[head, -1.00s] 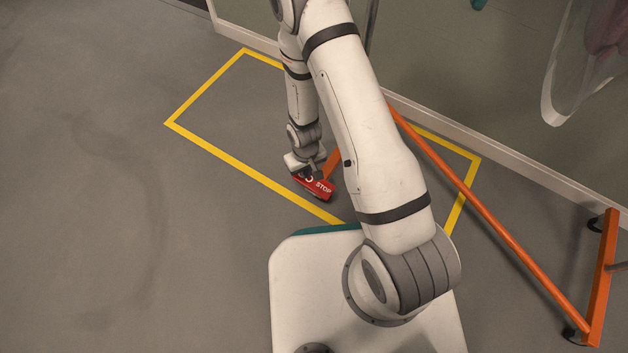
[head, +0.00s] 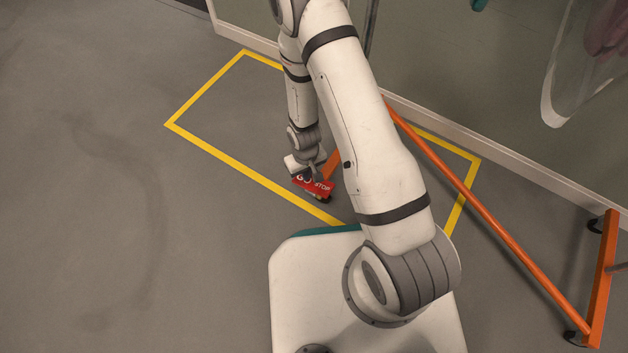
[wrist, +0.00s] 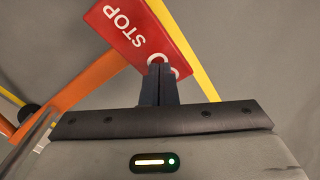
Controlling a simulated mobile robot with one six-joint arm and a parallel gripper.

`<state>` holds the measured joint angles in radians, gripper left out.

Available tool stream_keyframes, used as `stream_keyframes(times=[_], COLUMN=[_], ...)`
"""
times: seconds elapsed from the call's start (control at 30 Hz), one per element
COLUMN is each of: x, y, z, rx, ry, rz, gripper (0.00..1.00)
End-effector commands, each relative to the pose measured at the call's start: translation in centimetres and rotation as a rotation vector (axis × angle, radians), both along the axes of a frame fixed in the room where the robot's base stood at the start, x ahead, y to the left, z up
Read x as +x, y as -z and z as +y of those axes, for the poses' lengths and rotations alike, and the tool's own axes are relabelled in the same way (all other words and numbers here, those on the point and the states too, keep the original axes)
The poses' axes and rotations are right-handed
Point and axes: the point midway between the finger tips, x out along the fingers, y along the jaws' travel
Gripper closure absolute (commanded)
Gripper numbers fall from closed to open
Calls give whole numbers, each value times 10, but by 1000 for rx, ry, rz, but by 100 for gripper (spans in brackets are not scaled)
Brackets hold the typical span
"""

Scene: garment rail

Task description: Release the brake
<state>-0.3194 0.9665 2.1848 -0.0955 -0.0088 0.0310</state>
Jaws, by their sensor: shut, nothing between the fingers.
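In the wrist view the pedal (wrist: 128,27) crosses the top, with STOP at left and GO at right. My gripper (head: 312,174) is shut with nothing in it. In the wrist view its fingertips (wrist: 161,69) lie over the GO end and hide part of the lettering. They look touching or very close; I cannot tell which. My arm hides part of the rail in the head view.
A yellow outline (head: 240,168) on the grey floor surrounds the pedal area. The wall skirting (head: 540,176) runs behind the rail. A clear hanging cover (head: 590,70) is at upper right. The floor at left is clear.

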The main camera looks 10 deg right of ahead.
Motion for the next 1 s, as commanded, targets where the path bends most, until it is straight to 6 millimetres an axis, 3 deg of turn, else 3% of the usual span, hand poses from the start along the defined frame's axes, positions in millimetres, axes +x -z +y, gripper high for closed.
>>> stream_keyframes(times=[0.7, 1.0], x=[0, 0], y=[-62, -63], z=[0, 0], rx=[0, 0], ry=[0, -1], rz=[-1, -1], gripper=[100, 100])
